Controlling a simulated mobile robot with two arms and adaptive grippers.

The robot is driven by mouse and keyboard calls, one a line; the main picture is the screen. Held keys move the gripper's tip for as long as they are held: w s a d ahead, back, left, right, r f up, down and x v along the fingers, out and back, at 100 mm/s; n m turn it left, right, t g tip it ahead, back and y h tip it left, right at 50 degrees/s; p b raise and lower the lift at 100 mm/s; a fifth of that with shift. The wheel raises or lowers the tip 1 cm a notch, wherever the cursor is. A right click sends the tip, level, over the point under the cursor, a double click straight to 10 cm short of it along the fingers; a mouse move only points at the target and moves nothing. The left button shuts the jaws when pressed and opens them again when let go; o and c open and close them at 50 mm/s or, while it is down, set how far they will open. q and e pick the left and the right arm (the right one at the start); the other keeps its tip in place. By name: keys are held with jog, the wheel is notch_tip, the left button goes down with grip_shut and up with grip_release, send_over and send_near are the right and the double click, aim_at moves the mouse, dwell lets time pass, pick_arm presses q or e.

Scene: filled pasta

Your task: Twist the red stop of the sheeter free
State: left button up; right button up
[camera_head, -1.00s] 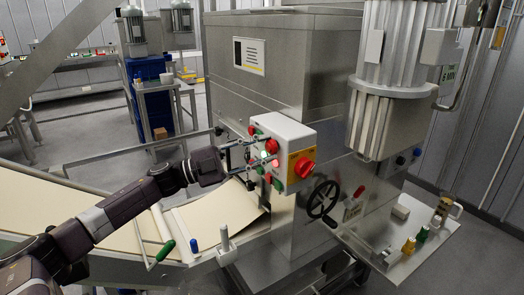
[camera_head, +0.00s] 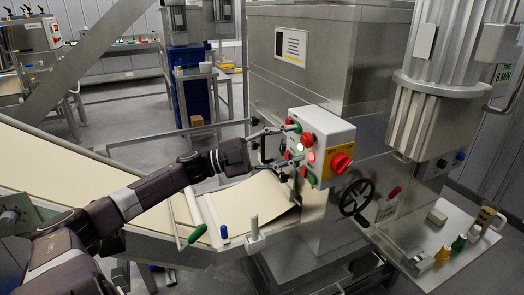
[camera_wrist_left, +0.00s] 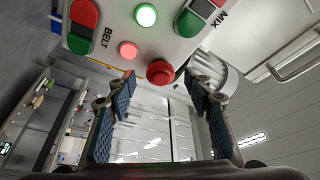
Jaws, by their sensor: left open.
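The red stop (camera_head: 307,139) is a round red mushroom button on the white control box (camera_head: 328,131) of the sheeter. In the left wrist view the red stop (camera_wrist_left: 160,71) shows whole, ahead of and between my two fingertips. My left gripper (camera_head: 289,144) reaches in from the left at the box face. Its fingers (camera_wrist_left: 164,88) are spread on either side of the stop, with a gap to it visible in the wrist view. Whether a fingertip touches the box I cannot tell. My right gripper is not in view.
The box also carries a lit green lamp (camera_wrist_left: 146,15), a lit red lamp (camera_wrist_left: 128,50), BELT buttons (camera_wrist_left: 83,25), MIX buttons (camera_wrist_left: 200,15) and a red rotary switch (camera_head: 341,162). A black handwheel (camera_head: 355,198) sits below. The belt (camera_head: 245,202) runs under my arm.

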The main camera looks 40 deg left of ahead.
pick_arm(q)
jog(key=v, duration=0.9)
jog(key=shift+s+a, duration=0.2)
jog(key=shift+f, duration=0.15)
